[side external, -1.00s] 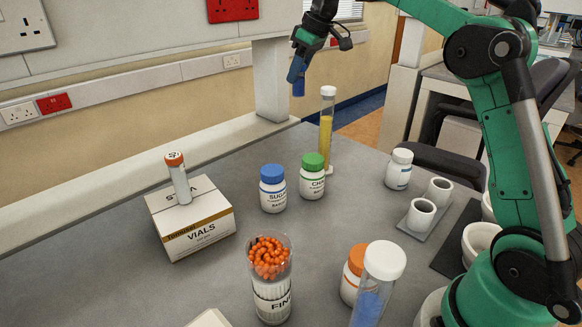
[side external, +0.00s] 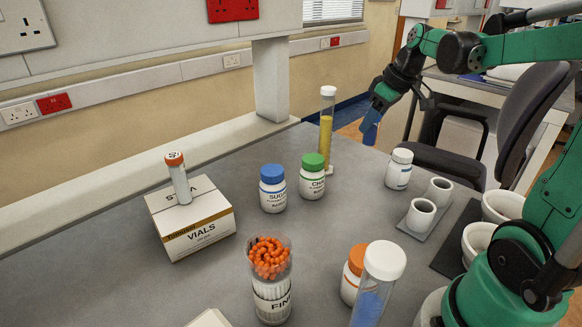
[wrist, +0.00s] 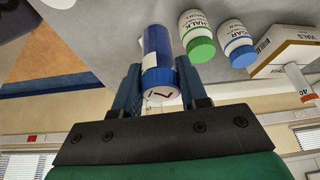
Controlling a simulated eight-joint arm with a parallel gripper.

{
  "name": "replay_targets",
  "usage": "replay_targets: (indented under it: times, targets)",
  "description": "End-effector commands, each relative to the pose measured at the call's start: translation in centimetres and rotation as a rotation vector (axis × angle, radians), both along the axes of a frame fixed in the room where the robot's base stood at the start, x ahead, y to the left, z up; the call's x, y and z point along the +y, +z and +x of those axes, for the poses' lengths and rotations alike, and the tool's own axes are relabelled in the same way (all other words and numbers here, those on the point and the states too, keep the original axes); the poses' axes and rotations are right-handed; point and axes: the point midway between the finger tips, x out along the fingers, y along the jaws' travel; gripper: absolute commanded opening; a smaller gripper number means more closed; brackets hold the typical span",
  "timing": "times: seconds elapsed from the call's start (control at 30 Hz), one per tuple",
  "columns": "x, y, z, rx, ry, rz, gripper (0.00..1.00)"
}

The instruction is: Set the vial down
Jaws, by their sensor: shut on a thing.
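My gripper (side external: 371,118) is in the air beyond the far right edge of the bench in the side external view, its fingers pointing down. In the wrist view my gripper (wrist: 160,88) is shut on a blue-capped vial (wrist: 158,50). The cap faces the wrist camera and a white label shows on the vial's side.
A tall yellow-filled tube (side external: 326,135) stands near the far edge. A blue-lidded jar (side external: 273,188), a green-lidded jar (side external: 312,177) and a white jar (side external: 399,170) stand nearby. White cups (side external: 421,215), an orange-filled beaker (side external: 271,285) and a white-capped tube (side external: 380,280) are nearer. Bare bench lies mid-right.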

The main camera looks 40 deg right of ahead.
Motion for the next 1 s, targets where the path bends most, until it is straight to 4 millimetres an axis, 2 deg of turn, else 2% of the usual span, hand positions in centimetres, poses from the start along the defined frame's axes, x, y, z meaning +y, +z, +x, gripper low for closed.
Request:
replay_targets:
  times: [0.03,0.2,0.4,0.63,0.83,1.0]
  targets:
    - [0.0,-1.2,0.0,0.000,0.000,0.000,0.00]
    - [0.0,-5.0,0.0,0.000,0.000,0.000,0.00]
    - [0.0,-8.6,0.1,0.000,0.000,0.000,0.00]
    - [0.0,-10.3,0.0,0.000,0.000,0.000,0.00]
    - [0.0,-12.7,0.1,0.000,0.000,0.000,0.00]
    - [0.0,-13.4,0.0,0.000,0.000,0.000,0.00]
